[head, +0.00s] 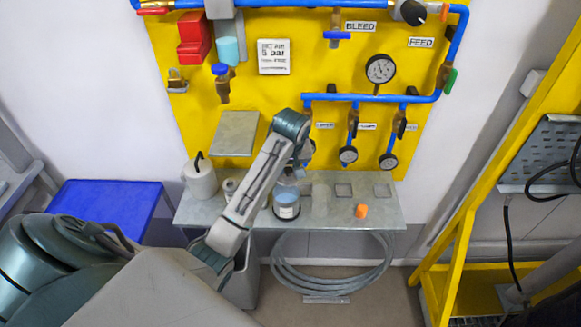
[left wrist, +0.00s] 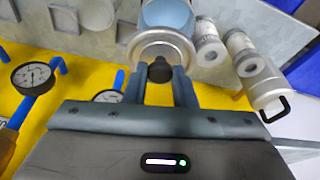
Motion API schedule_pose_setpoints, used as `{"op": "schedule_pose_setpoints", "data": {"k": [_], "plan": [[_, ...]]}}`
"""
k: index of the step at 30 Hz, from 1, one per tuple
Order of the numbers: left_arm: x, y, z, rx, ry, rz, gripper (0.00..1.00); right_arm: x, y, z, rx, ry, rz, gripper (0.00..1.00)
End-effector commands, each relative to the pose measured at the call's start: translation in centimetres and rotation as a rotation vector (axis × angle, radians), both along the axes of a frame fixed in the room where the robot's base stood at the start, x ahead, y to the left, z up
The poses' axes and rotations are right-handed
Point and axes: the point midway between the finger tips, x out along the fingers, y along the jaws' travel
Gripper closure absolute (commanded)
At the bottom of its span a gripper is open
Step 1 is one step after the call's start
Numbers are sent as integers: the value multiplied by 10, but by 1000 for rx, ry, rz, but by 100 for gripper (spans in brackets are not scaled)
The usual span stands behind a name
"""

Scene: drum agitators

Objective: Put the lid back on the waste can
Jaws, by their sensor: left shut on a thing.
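My left gripper (head: 290,174) reaches down over the grey shelf from the end of my arm. In the left wrist view my left gripper (left wrist: 160,72) is shut on the black knob of a round metal lid (left wrist: 160,44). My right gripper is not in view.
A white can with a black handle (head: 200,180) stands at the shelf's left end. The yellow panel with gauges (head: 380,68) and blue pipes rises behind the shelf (head: 385,216).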

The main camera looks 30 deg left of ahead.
Motion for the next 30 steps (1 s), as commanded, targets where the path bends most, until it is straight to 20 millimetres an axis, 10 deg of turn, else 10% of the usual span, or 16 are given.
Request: {"op": "schedule_pose_setpoints", "data": {"k": [8,20,30], "plan": [[-1,0,-28,0,3,1,98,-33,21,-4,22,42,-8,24],[-1,0,-56,1,-1,0,98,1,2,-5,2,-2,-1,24],[-1,0,-59,1,-1,0,98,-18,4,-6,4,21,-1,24]]}}
